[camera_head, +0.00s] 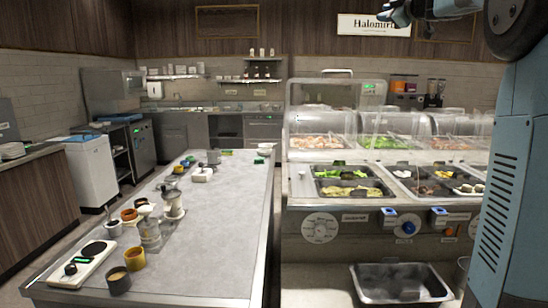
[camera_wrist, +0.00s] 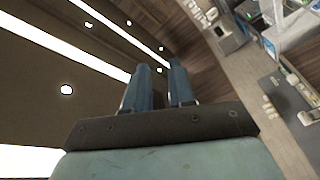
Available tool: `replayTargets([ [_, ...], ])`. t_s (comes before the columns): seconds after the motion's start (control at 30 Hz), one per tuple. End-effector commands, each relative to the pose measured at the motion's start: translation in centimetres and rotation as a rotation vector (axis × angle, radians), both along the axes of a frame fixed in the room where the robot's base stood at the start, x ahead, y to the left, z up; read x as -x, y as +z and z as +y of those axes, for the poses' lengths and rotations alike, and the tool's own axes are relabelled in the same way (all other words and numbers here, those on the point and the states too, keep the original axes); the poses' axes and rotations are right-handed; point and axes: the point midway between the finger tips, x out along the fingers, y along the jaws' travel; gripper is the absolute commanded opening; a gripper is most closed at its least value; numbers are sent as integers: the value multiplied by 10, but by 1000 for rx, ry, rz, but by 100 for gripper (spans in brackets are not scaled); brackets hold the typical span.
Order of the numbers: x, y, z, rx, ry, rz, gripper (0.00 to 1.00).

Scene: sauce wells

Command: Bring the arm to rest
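My arm (camera_head: 504,150) stands raised at the right edge of the head view. It bends left along the top of that picture. My gripper (camera_head: 398,13) shows at the top, in front of the white wall sign and high above the counters. In the wrist view my gripper (camera_wrist: 160,67) has two blue fingers with a gap between them. Nothing is held in the gap. The wrist view is tilted, with ceiling lights at left and the room at right. The gripper touches nothing that I can see.
A long grey table (camera_head: 215,240) carries jars, cups and small devices, mostly along its left side. A glass-fronted food counter (camera_head: 345,200) with trays stands at right. A steel bin (camera_head: 400,284) is below it. A white cabinet (camera_head: 92,170) stands at left. The air around the gripper looks clear.

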Motion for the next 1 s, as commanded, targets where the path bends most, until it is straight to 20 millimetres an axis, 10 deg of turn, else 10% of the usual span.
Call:
replayTargets([
  [0.37,109,-53,-41,-449,-352,35,24],
  [0.63,203,-171,-23,-667,-564,320,24],
  [1.0,341,-337,49,-780,-696,818,24],
])
